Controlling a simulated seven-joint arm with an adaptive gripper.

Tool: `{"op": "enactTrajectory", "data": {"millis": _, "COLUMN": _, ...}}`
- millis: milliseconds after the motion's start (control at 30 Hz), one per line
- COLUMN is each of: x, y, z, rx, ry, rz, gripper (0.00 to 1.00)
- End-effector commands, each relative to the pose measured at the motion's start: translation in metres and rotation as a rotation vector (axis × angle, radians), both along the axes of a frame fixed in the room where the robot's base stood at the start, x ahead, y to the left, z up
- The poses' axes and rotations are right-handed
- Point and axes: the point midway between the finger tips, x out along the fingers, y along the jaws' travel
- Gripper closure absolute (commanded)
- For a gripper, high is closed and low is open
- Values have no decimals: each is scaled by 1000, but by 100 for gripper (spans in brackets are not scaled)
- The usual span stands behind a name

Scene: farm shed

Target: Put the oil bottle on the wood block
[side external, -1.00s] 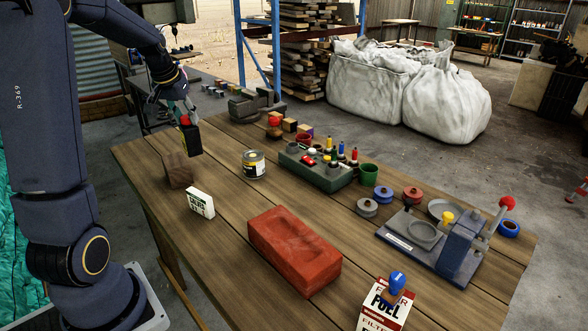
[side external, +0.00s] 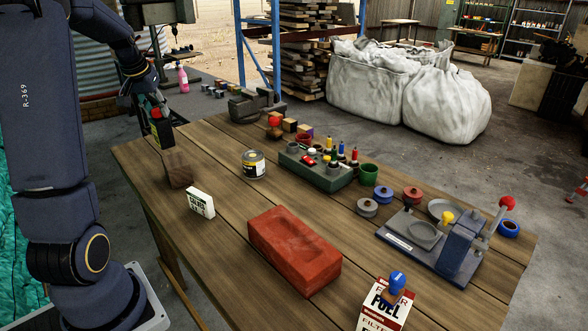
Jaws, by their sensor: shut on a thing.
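The oil bottle (side external: 163,134) is small and black with a red part near its top. It hangs from my gripper (side external: 152,109), which is shut on its upper end. The fingers are small and partly dark here, and hide the bottle's top. The wood block (side external: 178,171) is a dark brown cube at the left end of the table. The bottle's lower end shows just above and slightly left of the block's top. I cannot tell from this view whether they touch or how far apart they are in depth.
A red brick-like block (side external: 294,250), a green-grey holder (side external: 315,172) with small bottles, and a lever press (side external: 450,240) lie further right.

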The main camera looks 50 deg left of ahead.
Motion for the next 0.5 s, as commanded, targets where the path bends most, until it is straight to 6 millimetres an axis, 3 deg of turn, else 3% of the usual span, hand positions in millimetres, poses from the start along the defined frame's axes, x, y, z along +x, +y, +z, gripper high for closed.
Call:
{"op": "enactTrajectory", "data": {"millis": 100, "x": 11, "y": 11, "z": -17, "rx": 1, "ry": -1, "rz": 0, "gripper": 100}}
{"op": "enactTrajectory", "data": {"millis": 367, "x": 23, "y": 23, "z": -40, "rx": 1, "ry": 0, "rz": -1, "gripper": 100}}
{"op": "enactTrajectory", "data": {"millis": 500, "x": 22, "y": 22, "z": -61, "rx": 0, "ry": -1, "rz": -1, "gripper": 100}}
